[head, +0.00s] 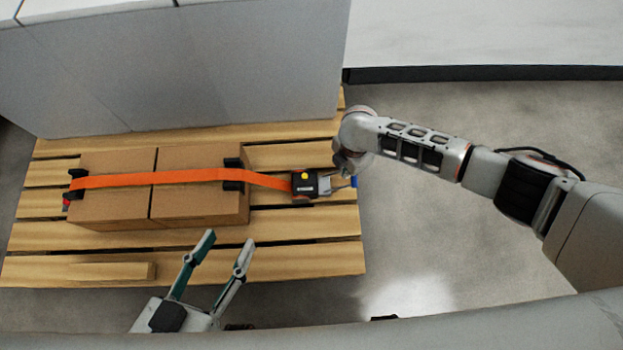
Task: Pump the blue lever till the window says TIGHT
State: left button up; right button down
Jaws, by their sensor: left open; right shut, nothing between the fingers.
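The ratchet (304,184) is a small black box with a yellow button, at the right end of an orange strap (150,179). Its window is too small to read. The blue lever (353,182) shows its blue end just right of the ratchet, at the pallet's right edge. My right gripper (346,171) is shut and empty, right by the lever; I cannot tell whether they touch. Its fingers are partly hidden by its own wrist. My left gripper (226,240) is open and empty, in front of the boxes and well away from the lever.
The strap runs over two cardboard boxes (200,205) with black corner pieces (233,174), on a wooden pallet (310,255). A loose wooden block (112,271) lies at the front left. A large grey cabinet (230,65) stands behind. The floor (420,230) at right is clear.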

pick_arm(q)
jog(key=shift+t, duration=0.3)
jog(key=r+p, duration=0.1)
jog(key=w+r+p, duration=0.1)
jog(key=r+p, duration=0.2)
jog(key=shift+w+d, duration=0.15)
jog(key=shift+w, duration=0.25)
dwell(0.3)
